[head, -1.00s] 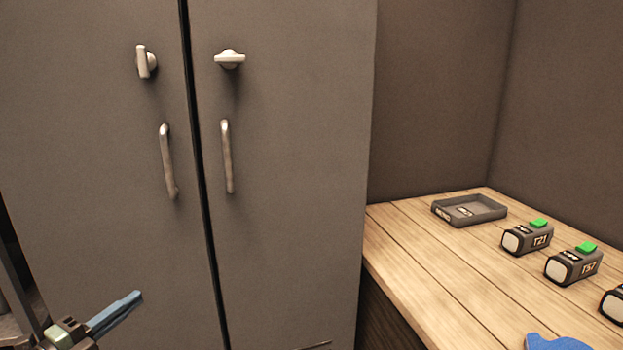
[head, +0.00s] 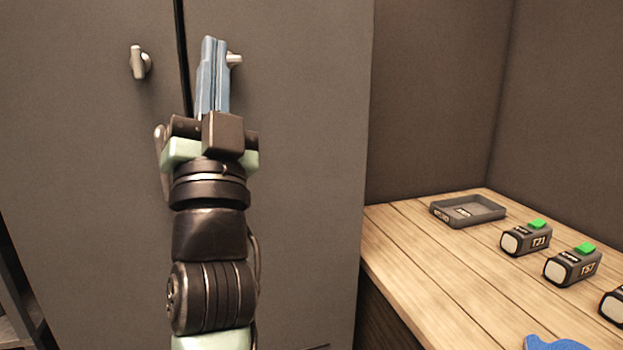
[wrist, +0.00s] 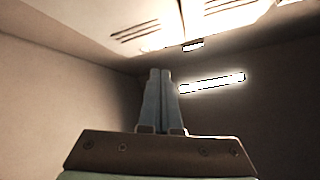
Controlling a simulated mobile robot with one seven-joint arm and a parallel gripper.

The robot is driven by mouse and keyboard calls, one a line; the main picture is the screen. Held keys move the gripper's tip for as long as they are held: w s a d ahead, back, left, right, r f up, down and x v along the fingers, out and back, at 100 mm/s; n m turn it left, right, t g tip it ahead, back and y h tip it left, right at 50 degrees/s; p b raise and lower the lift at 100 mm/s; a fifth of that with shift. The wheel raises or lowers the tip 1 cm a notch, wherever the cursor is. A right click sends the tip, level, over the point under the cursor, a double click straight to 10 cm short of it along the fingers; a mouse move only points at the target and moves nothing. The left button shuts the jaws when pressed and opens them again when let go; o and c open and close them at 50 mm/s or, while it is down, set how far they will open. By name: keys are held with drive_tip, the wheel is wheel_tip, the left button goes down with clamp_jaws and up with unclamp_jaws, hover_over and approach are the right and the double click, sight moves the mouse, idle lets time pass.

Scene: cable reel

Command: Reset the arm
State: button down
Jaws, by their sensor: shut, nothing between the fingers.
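My gripper (head: 214,42) points upward in front of the grey cabinet (head: 310,200) in the head view. Its blue fingers are together with nothing between them. They partly cover the right turn knob (head: 236,59). My arm hides the two pull handles. The left turn knob (head: 140,62) is visible with its grip upright. In the wrist view my gripper (wrist: 160,72) is also shut, with the ceiling and walls behind it.
A wooden bench (head: 430,280) stands at the right. On it are a grey tray (head: 482,211), several dark labelled blocks with green tops, including T21 (head: 527,239) and T57 (head: 572,267), and part of a blue object (head: 555,342). A lit strip (wrist: 212,83) shows in the wrist view.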

drive_tip(key=s+d+r+n+h, duration=0.1)
drive_tip(key=s+d+n+h, duration=0.1)
drive_tip(key=s+d, duration=0.45)
drive_tip(key=s+d+r+n+h, duration=0.2)
drive_tip(key=s+d, duration=0.2)
drive_tip(key=s, duration=0.6)
wheel_tip(320, 180, up, 32)
drive_tip(key=w+p, duration=0.1)
drive_tip(key=p, duration=3.1)
drive_tip(key=shift+a+g, duration=0.2)
drive_tip(key=shift+g, duration=0.1)
drive_tip(key=shift+f, duration=0.1)
